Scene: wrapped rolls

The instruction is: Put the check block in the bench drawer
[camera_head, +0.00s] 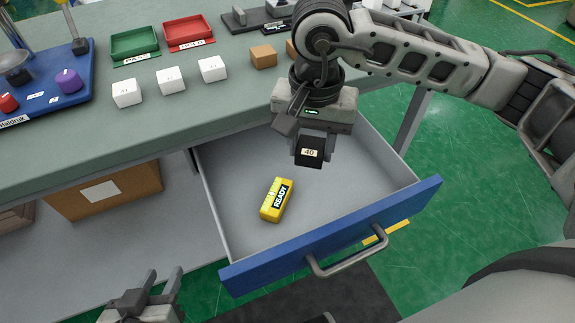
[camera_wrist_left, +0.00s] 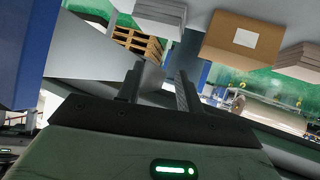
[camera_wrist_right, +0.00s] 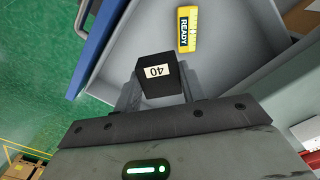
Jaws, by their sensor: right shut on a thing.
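The check block (camera_head: 308,156) is a small black cube with a white label reading 40. My right gripper (camera_head: 312,146) is shut on it and holds it above the open bench drawer (camera_head: 232,165). The block also shows between the fingers in the right wrist view (camera_wrist_right: 158,82). The drawer has a grey inside, a blue front (camera_head: 335,235) and a grey handle (camera_head: 347,262). My left gripper (camera_head: 150,292) is low at the left, outside the drawer. In the left wrist view (camera_wrist_left: 156,85) its fingers stand apart with nothing between them.
A yellow box marked READY (camera_head: 277,200) lies on the drawer floor, left of the block. On the bench top (camera_head: 200,95) are several white cubes, brown blocks, a green tray (camera_head: 135,42) and a red tray (camera_head: 189,31). The drawer floor around the yellow box is bare.

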